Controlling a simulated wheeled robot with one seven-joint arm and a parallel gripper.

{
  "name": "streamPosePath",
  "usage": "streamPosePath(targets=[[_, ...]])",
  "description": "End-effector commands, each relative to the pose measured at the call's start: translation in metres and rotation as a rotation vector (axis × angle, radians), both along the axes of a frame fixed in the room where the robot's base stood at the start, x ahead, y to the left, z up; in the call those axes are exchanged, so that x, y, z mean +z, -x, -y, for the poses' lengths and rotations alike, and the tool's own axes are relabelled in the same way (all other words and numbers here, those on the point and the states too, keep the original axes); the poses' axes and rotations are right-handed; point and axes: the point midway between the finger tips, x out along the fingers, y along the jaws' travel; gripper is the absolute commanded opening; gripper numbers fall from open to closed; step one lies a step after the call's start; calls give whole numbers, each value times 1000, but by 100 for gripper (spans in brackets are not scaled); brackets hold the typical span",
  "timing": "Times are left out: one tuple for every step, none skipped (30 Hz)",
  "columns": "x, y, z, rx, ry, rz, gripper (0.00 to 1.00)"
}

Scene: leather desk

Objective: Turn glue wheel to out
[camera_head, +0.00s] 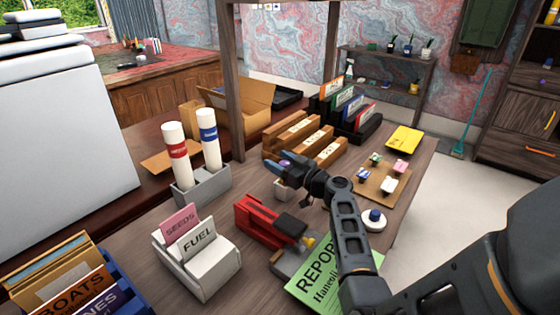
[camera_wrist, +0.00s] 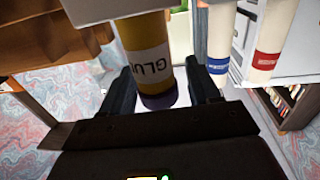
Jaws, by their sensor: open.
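The glue stick (camera_wrist: 147,55) has a yellow body and a white label reading GLUE, upside down in the wrist view. Its dark purple wheel (camera_wrist: 158,101) is at the end nearest my gripper (camera_wrist: 168,88). The two dark fingers are open, one on each side of the wheel end; I cannot tell whether they touch it. In the head view my gripper (camera_head: 279,164) is above a small pale holder (camera_head: 283,190) and hides most of the glue stick.
A grey holder with red-labelled (camera_head: 175,146) and blue-labelled tubes (camera_head: 209,140) stands left of my gripper. A red stapler-like tool (camera_head: 262,221) is in front. Wooden trays (camera_head: 315,145) are close behind. A green report (camera_head: 312,284) lies under my arm.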

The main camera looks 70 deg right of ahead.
Motion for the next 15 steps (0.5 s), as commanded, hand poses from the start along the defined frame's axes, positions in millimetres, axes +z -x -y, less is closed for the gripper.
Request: streamPosePath(targets=[[0,0,0,0,0,0,61],[0,0,0,0,0,0,61],[0,0,0,0,0,0,61],[0,0,0,0,0,0,61],[0,0,0,0,0,0,60],[0,0,0,0,0,0,56],[0,0,0,0,0,0,53],[0,0,0,0,0,0,50],[0,0,0,0,0,0,47],[0,0,0,0,0,0,44],[0,0,0,0,-1,0,41],[0,0,0,0,-1,0,37],[0,0,0,0,-1,0,34],[0,0,0,0,-1,0,31],[0,0,0,0,-1,0,28]])
